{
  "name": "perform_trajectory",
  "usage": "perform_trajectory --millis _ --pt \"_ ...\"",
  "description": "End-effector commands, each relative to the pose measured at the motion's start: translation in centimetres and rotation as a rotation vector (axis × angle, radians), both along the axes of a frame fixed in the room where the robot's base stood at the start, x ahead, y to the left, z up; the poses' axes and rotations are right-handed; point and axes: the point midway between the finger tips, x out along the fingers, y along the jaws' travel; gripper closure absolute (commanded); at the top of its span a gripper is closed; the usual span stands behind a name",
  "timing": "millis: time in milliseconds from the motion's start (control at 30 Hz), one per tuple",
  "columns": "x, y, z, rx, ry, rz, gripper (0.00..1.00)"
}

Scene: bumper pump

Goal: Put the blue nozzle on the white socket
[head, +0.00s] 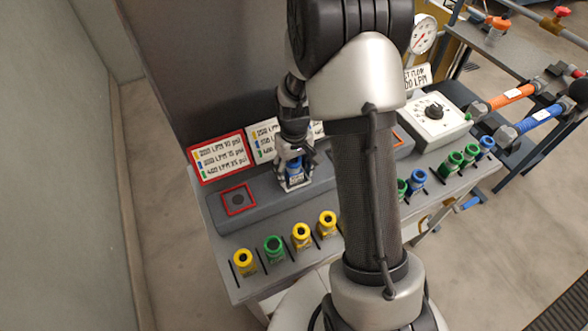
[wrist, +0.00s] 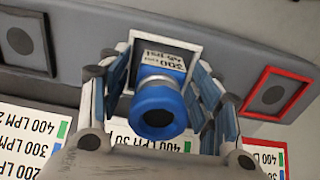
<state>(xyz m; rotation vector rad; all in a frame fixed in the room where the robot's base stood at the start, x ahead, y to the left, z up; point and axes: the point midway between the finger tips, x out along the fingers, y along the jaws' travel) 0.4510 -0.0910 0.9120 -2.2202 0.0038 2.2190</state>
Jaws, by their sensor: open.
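The blue nozzle (wrist: 157,106), with a white label, stands at the white-bordered socket (wrist: 138,36); its base lies inside the border in the wrist view. In the head view the blue nozzle (head: 295,170) and white socket (head: 283,186) are partly covered by my gripper (head: 294,165). My gripper (wrist: 160,85) is open, with one finger on each side of the nozzle. I cannot tell whether the fingers touch it. The nozzle's lower end is hidden, so how deep it sits does not show.
A red-bordered socket (head: 238,200) lies left of the nozzle on the raised grey ledge. Yellow and green nozzles (head: 274,248) stand along the front, with blue and green ones (head: 470,155) to the right. Sign cards (head: 218,158) stand behind, close to my gripper.

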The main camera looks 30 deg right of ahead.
Motion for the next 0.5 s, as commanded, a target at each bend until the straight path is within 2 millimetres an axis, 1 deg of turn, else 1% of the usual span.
perform_trajectory --millis 167,267,367,500 --pt "0.0 0.0 0.4 0.000 0.000 0.000 0.42" --pt "0.0 0.0 1.6 0.000 -0.002 0.000 0.42" --pt "0.1 0.0 3.6 -0.001 -0.003 0.000 0.42" --pt "0.1 0.0 6.9 -0.001 -0.005 0.000 0.42"
